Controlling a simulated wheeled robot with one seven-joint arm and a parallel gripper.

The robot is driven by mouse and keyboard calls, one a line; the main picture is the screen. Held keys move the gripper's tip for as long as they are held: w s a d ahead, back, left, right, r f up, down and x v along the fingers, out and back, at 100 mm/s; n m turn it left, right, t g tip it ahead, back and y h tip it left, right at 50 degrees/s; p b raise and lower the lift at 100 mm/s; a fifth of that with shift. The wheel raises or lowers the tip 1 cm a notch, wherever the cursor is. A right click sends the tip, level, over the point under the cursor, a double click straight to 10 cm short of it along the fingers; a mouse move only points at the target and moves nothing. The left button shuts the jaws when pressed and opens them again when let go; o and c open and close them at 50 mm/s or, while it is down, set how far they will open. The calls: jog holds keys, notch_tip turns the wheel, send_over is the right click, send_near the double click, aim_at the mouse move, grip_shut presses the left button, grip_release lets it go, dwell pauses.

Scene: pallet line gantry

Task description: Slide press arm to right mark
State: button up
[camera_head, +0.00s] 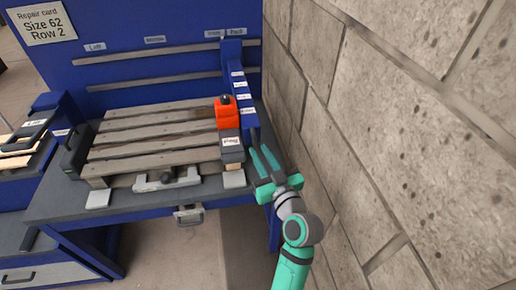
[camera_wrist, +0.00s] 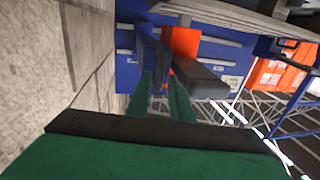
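The press arm stands at the right end of the workbench. It has an orange block (camera_head: 227,113) with a black knob, and a dark grey block (camera_head: 231,148) with a white label in front of it. In the wrist view the orange block (camera_wrist: 181,41) and dark grey block (camera_wrist: 201,80) show beyond the fingers. My gripper (camera_head: 259,146) is just right of the press arm, close to the wall. Its green fingers are apart. In the wrist view a dark blue bar (camera_wrist: 147,52) lies beyond the fingertips (camera_wrist: 165,82); contact cannot be told.
A wooden pallet (camera_head: 155,135) lies on the workbench left of the press arm. A labelled blue rail (camera_head: 238,85) runs behind it, and the blue back panel (camera_head: 120,30) carries small position labels. A stone wall (camera_head: 400,120) stands close on the right, leaving little room.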

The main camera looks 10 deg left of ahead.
jog(key=v, duration=0.7)
jog(key=shift+s+d, duration=0.25)
jog(key=s+d+f+m+h, duration=0.3)
jog(key=s+d+f+h, duration=0.1)
jog(key=s+f, duration=0.4)
jog(key=s+d+f+m+h, duration=0.4)
jog(key=s+f, duration=0.2)
jog(key=f, duration=0.4)
jog(key=s+h, duration=0.2)
jog(key=s, duration=1.8)
jog(key=shift+s+a+r+t+h, duration=0.2)
jog(key=shift+s+r+t+h, duration=0.15)
jog(key=shift+r+t, duration=0.1)
